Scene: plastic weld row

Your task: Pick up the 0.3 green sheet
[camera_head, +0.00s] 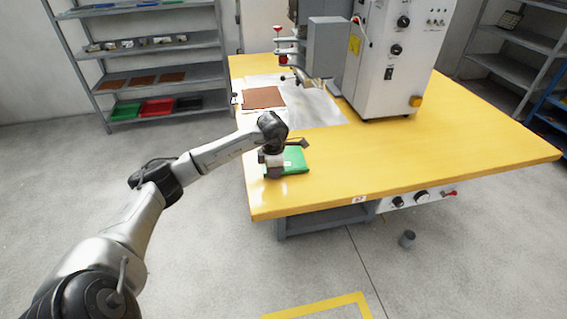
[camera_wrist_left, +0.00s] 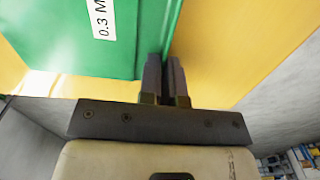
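The green sheet (camera_head: 294,160) is at the left edge of the yellow table. In the left wrist view the green sheet (camera_wrist_left: 60,40) carries a white label (camera_wrist_left: 103,18) reading "0.3 M", the rest cut off. My left gripper (camera_head: 272,170) is at the sheet's left side in the head view. In the wrist view its two fingers (camera_wrist_left: 166,78) are close together, with the sheet's edge running down between their tips. They look shut on that edge. Whether the sheet is clear of the table is hard to tell. My right gripper is not in view.
The yellow table (camera_head: 430,155) has free room right of the sheet. A brown sheet (camera_head: 263,97) lies farther back beside a white machine (camera_head: 390,60). A grey shelf (camera_head: 150,50) holding brown sheets and coloured trays stands at the back left.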

